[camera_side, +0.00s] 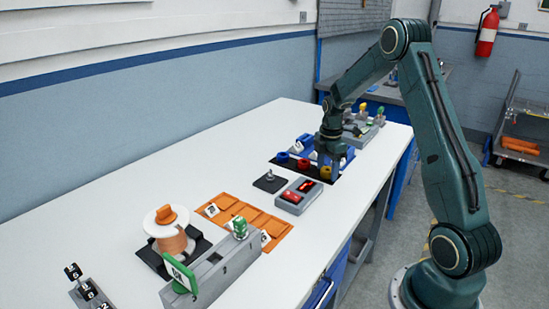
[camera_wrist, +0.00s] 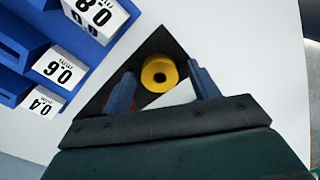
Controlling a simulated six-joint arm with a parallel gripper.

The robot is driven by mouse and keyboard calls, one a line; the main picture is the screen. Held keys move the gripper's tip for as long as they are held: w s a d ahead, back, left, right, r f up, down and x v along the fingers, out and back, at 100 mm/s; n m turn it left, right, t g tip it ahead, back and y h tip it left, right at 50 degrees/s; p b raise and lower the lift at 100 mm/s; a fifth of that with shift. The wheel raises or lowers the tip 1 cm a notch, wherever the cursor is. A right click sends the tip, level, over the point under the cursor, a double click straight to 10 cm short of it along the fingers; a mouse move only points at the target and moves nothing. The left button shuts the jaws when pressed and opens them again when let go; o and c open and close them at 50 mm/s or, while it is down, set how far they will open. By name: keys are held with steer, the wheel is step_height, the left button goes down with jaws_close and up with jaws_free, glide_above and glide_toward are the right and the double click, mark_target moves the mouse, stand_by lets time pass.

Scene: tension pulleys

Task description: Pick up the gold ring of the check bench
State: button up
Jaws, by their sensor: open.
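The gold ring (camera_wrist: 147,79) is a yellow, round piece with a dark centre hole, resting on a black mat (camera_wrist: 158,43). In the side view the ring (camera_side: 325,172) stands at the right end of a row, beside a red ring (camera_side: 303,163) and a blue ring (camera_side: 282,157). My gripper (camera_side: 330,160) is above the gold ring end of the mat, pointing down. In the wrist view its two blue fingers (camera_wrist: 162,88) are apart, with the ring showing between them near their tips. Whether the fingers are level with the ring is hard to tell.
A blue bin rack with number cards (camera_wrist: 52,62) stands close by.

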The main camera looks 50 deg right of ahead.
steer(key=c, duration=1.1)
steer(key=shift+r, duration=0.2)
step_height(320, 180, up, 20)
steer(key=shift+f, duration=0.15)
stand_by(0.7)
steer(key=shift+r, duration=2.5)
